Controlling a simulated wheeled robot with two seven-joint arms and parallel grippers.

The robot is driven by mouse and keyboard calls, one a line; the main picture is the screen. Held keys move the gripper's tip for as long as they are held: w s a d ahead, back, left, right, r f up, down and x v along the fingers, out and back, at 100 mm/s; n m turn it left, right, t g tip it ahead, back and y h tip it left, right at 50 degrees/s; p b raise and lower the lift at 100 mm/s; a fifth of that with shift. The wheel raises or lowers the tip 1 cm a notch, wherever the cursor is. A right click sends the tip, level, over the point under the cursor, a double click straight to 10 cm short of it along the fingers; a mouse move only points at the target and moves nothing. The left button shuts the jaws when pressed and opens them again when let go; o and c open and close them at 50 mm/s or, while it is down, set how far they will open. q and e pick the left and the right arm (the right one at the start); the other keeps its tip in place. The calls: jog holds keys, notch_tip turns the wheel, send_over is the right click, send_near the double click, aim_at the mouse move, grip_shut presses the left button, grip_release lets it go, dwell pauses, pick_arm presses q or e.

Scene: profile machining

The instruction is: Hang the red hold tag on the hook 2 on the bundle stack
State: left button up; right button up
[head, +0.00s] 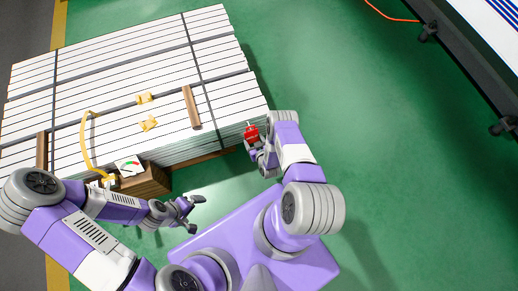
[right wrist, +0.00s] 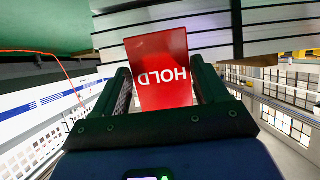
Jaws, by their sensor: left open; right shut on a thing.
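The red hold tag (head: 251,132) is in my right gripper (head: 257,146), beside the right end of the bundle stack (head: 215,85). In the right wrist view the tag (right wrist: 162,72) sits between the two fingers of my right gripper (right wrist: 164,90), its HOLD lettering upside down, with the stack's layered edge (right wrist: 210,30) behind it. My left gripper (head: 190,206) is open and empty, in front of the stack over the green floor. I cannot make out hook 2 in either view; the tag and gripper may cover it.
Wooden battens (head: 191,107) and yellow pieces (head: 149,123) lie on the stack. Green floor (head: 350,110) is clear to the right. A dark-framed table (head: 470,60) stands at upper right.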

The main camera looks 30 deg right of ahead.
jog(key=s+f, duration=0.4)
jog(key=f, duration=0.4)
jog(key=shift+m, duration=0.4)
jog(key=w+b, duration=0.1)
jog(key=w, duration=0.1)
jog(key=w+d+b, duration=0.1)
jog(key=w+b, duration=0.1)
jog(key=w, duration=0.1)
jog(key=w+d+b, duration=0.1)
jog(key=w, duration=0.2)
jog(key=shift+f, duration=0.25)
jog(key=shift+w+f, duration=0.5)
jog(key=shift+w, duration=0.1)
jog(key=o, duration=1)
jog(key=shift+c, duration=0.2)
jog(key=p+v, duration=0.4)
jog(key=v, duration=0.3)
jog(key=shift+s+a+r, duration=0.15)
jog(key=shift+s, duration=0.1)
